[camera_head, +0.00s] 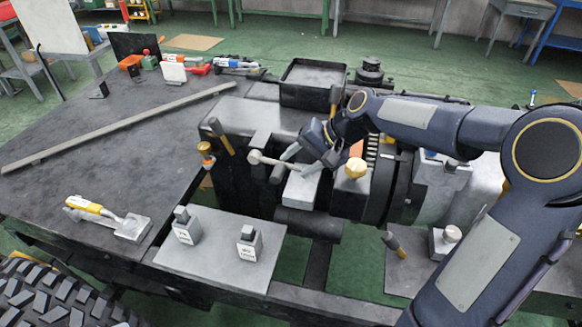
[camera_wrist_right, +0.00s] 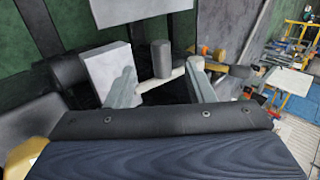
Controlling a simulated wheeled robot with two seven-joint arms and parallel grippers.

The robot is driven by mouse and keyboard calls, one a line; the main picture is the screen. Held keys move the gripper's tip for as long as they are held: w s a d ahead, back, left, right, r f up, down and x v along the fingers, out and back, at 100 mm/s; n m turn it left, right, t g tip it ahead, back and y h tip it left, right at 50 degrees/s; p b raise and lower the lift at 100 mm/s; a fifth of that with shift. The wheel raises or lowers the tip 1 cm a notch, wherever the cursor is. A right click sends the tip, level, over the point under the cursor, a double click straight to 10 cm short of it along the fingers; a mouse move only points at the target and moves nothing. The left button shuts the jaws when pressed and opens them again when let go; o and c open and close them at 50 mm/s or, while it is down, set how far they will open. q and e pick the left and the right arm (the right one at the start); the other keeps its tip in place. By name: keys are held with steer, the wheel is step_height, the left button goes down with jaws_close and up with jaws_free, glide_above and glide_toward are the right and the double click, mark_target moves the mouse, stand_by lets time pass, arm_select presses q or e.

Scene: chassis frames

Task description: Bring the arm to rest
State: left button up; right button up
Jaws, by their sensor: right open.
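My right gripper (camera_head: 297,163) is at the middle of the head view, low over the dark machine block. Its arm comes in from the right. In the right wrist view the gripper (camera_wrist_right: 160,74) has its two pale fingers well apart. A pale rod with a rounded end (camera_head: 255,157) lies by the fingertips; in the wrist view the rod (camera_wrist_right: 160,82) runs across the gap between them. I cannot tell whether it touches a finger. A light grey block (camera_head: 302,190) is just below the gripper. My left gripper is not in view.
A black tray (camera_head: 313,82) sits behind the gripper. A yellow-capped box (camera_head: 352,185) is close on the right. The dark tabletop (camera_head: 110,160) at left has open room around a long bar (camera_head: 120,128).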

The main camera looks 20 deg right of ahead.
steer(key=shift+s+r, duration=0.1)
steer(key=shift+r, duration=0.05)
stand_by(0.3)
steer(key=s+n+t+h+p, duration=0.1)
steer(key=s+n, duration=0.4)
steer(key=s, duration=2)
steer(key=shift+s+r+h+p, duration=0.4)
steer(key=shift+h+p, duration=0.1)
steer(key=shift+h, duration=0.4)
